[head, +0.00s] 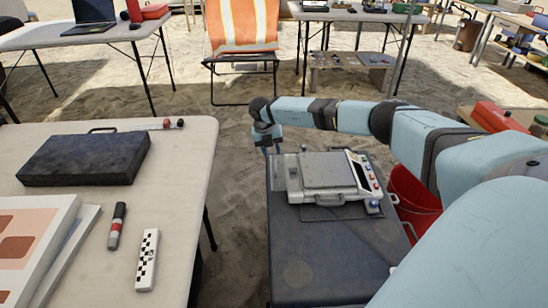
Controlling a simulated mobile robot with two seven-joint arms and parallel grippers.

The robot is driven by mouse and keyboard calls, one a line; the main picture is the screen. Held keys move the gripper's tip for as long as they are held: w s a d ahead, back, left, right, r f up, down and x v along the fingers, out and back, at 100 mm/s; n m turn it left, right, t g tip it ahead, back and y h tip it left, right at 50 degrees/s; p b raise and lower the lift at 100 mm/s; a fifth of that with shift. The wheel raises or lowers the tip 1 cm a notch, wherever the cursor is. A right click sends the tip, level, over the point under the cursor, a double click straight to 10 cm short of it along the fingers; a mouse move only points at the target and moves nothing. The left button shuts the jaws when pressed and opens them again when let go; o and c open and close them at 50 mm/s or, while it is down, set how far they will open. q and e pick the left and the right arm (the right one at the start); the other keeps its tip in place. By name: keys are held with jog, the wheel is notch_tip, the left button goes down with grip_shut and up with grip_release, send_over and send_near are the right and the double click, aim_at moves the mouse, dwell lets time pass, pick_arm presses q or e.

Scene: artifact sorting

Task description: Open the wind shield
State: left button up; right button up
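A pale grey and white instrument (327,171) with a flat raised top and a panel of coloured buttons on its right side sits on a dark grey case-like surface (325,250). I cannot make out a separate wind shield on it; some translucent or pale part shows at its left edge. My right gripper (271,149) points down at the far left corner of the instrument, close to that edge. It is small in the view, so I cannot tell whether its fingers are apart or whether they touch anything. My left gripper is not in view.
A white table (180,210) at left holds a black case (85,158), a marker (117,226), a scale card (147,260) and sheets. A red bucket (413,200) stands right of the instrument, partly behind my arm. An orange chair (242,25) and other tables stand behind.

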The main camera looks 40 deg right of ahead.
aim_at(286, 168)
jog(key=f, duration=0.1)
jog(key=f+b, duration=0.1)
jog(key=f, duration=0.3)
jog(key=shift+s+d+f, duration=0.15)
jog(key=shift+s+d, duration=0.15)
jog(key=shift+d, duration=0.05)
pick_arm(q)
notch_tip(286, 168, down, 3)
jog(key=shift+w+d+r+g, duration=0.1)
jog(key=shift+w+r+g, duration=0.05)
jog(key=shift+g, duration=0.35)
pick_arm(e)
grip_shut()
